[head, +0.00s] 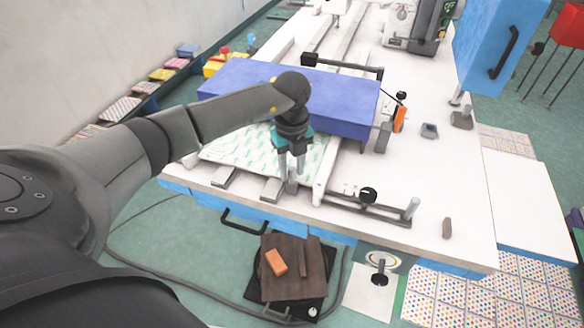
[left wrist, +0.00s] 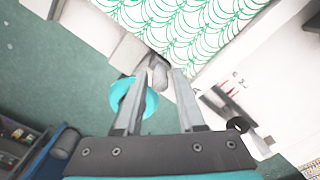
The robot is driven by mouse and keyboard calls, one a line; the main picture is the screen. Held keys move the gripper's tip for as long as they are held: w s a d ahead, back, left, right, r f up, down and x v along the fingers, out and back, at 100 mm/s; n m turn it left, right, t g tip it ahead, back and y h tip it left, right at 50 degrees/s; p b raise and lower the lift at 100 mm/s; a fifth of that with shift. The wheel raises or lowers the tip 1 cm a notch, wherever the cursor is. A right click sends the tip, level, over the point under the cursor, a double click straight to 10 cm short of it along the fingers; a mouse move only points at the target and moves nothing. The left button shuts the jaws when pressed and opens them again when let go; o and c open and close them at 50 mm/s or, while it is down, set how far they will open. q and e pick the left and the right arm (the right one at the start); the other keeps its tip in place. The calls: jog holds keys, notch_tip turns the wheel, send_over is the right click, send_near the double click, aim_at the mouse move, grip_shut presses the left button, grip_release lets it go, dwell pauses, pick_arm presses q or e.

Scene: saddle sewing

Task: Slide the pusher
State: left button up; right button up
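I take the pusher to be the small grey block (head: 292,187) at the table's front edge, below my left gripper. My left gripper (head: 290,160) points down there, with its fingers apart. In the left wrist view a rounded grey piece (left wrist: 158,76) shows between the fingertips (left wrist: 157,82), with small gaps beside it. I cannot tell whether the fingers touch it. A white sheet with a green pattern (head: 245,150) lies behind the gripper on the white table (head: 450,195); it also fills the top of the left wrist view (left wrist: 190,25). My right gripper is not in view.
A long blue box (head: 345,100) spans the table behind the gripper. A bar with a black knob (head: 368,194) runs along the right front. A white rail (head: 326,170) stands right of the gripper. A brown stool (head: 293,268) stands below the front edge.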

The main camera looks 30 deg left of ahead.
pick_arm(q)
jog(key=shift+o, duration=1)
jog(key=shift+s, duration=0.1)
notch_tip(320, 180, up, 15)
jog(key=shift+p, duration=0.45)
